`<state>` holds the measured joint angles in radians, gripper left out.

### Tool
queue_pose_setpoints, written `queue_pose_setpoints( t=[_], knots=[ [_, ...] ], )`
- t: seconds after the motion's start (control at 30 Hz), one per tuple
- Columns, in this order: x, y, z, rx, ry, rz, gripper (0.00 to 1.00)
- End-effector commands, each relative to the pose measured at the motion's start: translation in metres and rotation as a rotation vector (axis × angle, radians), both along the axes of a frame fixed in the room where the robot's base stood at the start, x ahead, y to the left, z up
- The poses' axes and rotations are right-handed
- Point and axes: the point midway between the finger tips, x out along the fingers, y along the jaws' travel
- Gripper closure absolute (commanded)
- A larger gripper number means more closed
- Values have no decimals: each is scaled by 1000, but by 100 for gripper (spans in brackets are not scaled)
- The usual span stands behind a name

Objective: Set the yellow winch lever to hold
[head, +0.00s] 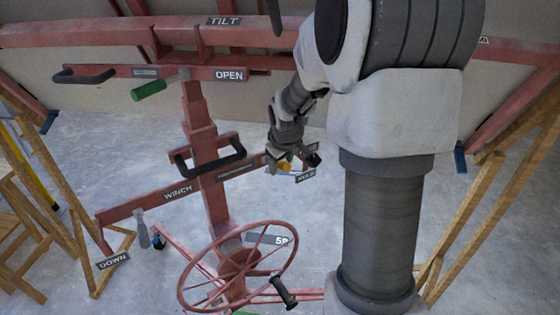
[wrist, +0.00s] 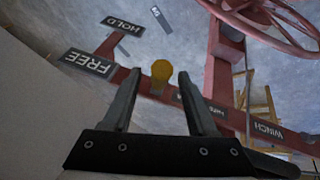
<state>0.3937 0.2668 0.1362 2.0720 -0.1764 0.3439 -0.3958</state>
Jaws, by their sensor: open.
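The yellow winch lever (wrist: 160,71) shows as a rounded yellow knob on the red crossbar in the wrist view. In the head view only a small yellow patch (head: 284,166) shows below my gripper. My gripper (wrist: 161,84) is open and empty. Its two dark fingers stand on either side of the knob in the wrist view, with the knob just beyond the tips; contact is not visible. The FREE sign (wrist: 90,63) is at the left of the bar. The HOLD sign (wrist: 122,25) sits out on a side bracket; it also shows in the head view (head: 306,175).
The red winch crossbar (head: 148,203) ends at a DOWN sign (head: 113,261), with a grey lever (head: 143,230) nearby. A red handwheel (head: 185,289) and a black handle (head: 211,160) are close. A green lever (head: 150,90) is above. Wooden trestles stand at both sides.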

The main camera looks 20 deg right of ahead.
Motion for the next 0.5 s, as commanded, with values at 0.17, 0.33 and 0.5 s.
queue_pose_setpoints(
  t=[0.17,0.33,0.5],
  knots=[
    [0,0,0,0,0,0,42],
    [0,0,0,0,0,0,65],
    [0,0,0,0,1,0,96]
  ],
)
